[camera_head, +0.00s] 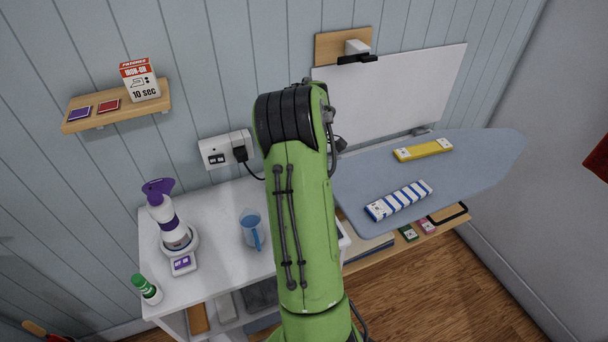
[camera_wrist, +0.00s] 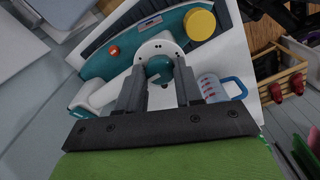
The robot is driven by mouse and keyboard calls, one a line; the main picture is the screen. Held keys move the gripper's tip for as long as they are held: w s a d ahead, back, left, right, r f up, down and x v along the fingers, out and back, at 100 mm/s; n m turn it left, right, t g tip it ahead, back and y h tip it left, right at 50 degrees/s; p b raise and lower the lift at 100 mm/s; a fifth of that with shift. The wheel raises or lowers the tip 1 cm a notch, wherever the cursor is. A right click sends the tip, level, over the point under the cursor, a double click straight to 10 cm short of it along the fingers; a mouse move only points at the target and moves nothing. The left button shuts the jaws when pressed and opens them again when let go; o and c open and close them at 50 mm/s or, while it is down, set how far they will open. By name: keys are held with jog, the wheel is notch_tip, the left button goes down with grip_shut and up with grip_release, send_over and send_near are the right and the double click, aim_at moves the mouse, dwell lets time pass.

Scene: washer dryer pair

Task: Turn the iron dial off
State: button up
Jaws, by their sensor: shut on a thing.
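In the wrist view, the teal and white iron (camera_wrist: 95,68) lies under my gripper, with a round yellow part and a small orange button on it. Its teal dial (camera_wrist: 159,67) sits on a white round plate. My gripper (camera_wrist: 161,76) has one finger on each side of the dial and is shut on it. The dial's markings are too small to read. In the head view, my green arm hides the iron and the gripper.
A clear jug with a blue handle (camera_head: 250,229) stands close by on the white cabinet top (camera_head: 215,265); in the wrist view it is right beside my right finger. A spray bottle (camera_head: 171,222) stands farther left. The ironing board (camera_head: 460,172) is to the right.

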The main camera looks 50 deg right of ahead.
dwell(0.4)
jog(key=o, duration=1)
jog(key=shift+o, duration=0.2)
notch_tip(320, 180, up, 16)
jog(key=p, duration=0.3)
